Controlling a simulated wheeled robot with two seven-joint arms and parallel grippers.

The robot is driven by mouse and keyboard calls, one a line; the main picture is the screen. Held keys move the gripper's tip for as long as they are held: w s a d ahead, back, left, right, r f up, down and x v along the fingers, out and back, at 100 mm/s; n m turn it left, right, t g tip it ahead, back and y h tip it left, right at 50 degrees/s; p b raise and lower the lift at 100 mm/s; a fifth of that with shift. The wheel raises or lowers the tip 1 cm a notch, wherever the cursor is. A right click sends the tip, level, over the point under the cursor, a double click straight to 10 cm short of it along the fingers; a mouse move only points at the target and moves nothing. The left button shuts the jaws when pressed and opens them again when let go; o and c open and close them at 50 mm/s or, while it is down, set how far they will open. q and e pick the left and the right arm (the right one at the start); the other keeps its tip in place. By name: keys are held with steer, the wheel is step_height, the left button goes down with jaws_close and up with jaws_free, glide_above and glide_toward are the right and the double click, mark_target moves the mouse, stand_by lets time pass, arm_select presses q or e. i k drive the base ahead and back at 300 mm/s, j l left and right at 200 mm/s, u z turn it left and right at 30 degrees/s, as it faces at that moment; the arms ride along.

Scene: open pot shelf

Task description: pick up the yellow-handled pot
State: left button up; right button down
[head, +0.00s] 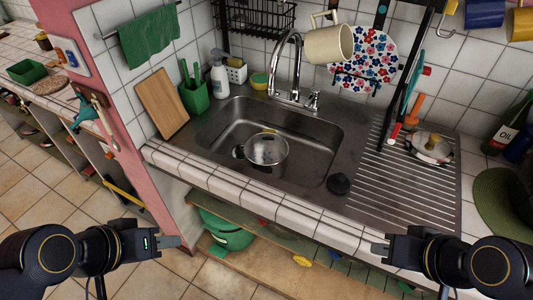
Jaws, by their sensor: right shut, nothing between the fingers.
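A small yellow piece (302,261), possibly a pot handle, shows on the open shelf below the counter; the rest of that thing is dark or hidden, so I cannot tell its shape. A metal pot (267,150) stands in the sink, with a small yellowish bit at its back rim. My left gripper (172,248) is in front of the counter at lower left, left of the yellow piece and apart from it; its finger opening is unclear. My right gripper (380,249) is shut and empty in front of the counter at lower right, apart from both.
A green pot or bowl (228,232) sits on the lower shelf (262,272). The tiled counter edge (255,192) overhangs the shelf.

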mark_target(266, 152)
steer(key=i+j, duration=0.2)
steer(key=j, duration=0.2)
steer(key=i+j, duration=0.2)
steer(key=j, duration=0.2)
steer(key=i+j+u, duration=0.1)
steer(key=j, duration=0.3)
steer(key=i+j, duration=0.35)
